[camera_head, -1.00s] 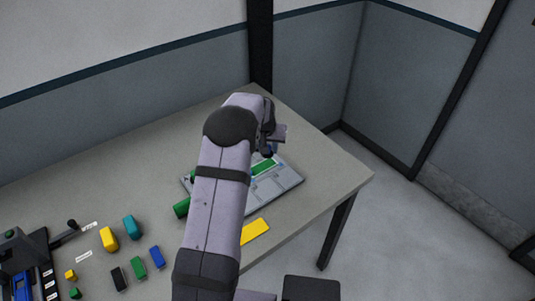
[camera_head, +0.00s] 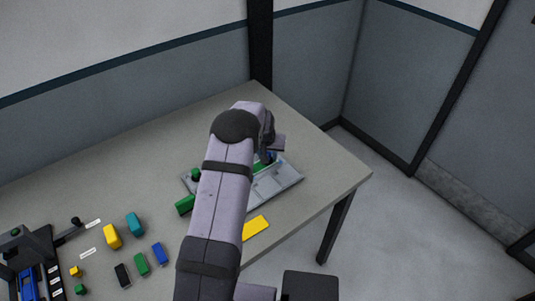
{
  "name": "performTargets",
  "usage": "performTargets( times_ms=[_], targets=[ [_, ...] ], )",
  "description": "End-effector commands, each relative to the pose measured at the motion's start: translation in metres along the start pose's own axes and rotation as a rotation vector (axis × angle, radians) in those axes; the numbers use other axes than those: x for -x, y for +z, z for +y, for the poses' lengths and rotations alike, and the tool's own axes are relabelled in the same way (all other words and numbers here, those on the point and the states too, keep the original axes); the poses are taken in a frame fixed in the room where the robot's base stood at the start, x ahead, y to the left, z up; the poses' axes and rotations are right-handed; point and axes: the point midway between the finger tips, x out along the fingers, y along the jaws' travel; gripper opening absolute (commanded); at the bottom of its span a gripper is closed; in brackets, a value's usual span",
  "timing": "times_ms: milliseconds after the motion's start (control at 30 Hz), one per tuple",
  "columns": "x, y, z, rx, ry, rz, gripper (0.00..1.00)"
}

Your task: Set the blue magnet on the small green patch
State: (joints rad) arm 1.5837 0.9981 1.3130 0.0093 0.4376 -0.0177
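My gripper (camera_head: 268,150) is over the grey panel (camera_head: 285,181) on the table, mostly hidden behind my own arm. A small blue piece (camera_head: 269,157), which looks like the blue magnet, shows just under the gripper, close above or touching the green patch. The small green patch (camera_head: 258,168) lies on the panel, and my arm covers part of it. The fingers are too small and hidden to show whether they are open or shut.
A yellow card (camera_head: 256,228) lies in front of the panel. A green block (camera_head: 185,205) is left of my arm. Blue (camera_head: 159,253), green (camera_head: 142,264), black (camera_head: 122,275), yellow (camera_head: 112,236) and teal (camera_head: 135,223) blocks stand at left. The table's back left is clear.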

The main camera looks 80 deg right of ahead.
Motion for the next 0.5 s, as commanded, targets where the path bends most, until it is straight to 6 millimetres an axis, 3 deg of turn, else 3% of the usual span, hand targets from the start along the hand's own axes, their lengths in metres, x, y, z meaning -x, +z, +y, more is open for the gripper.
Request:
performTargets(
  times_ms=[67,100,133,500],
  targets=[
    [-0.0034,0.0013,0.0000,0.000,0.000,0.000,0.05],
    [-0.0018,0.0007,0.0000,0.000,0.000,0.000,0.41],
    [-0.0017,0.0007,0.0000,0.000,0.000,0.000,0.48],
    [-0.0001,0.0000,0.0000,0.000,0.000,0.000,0.51]
  ],
)
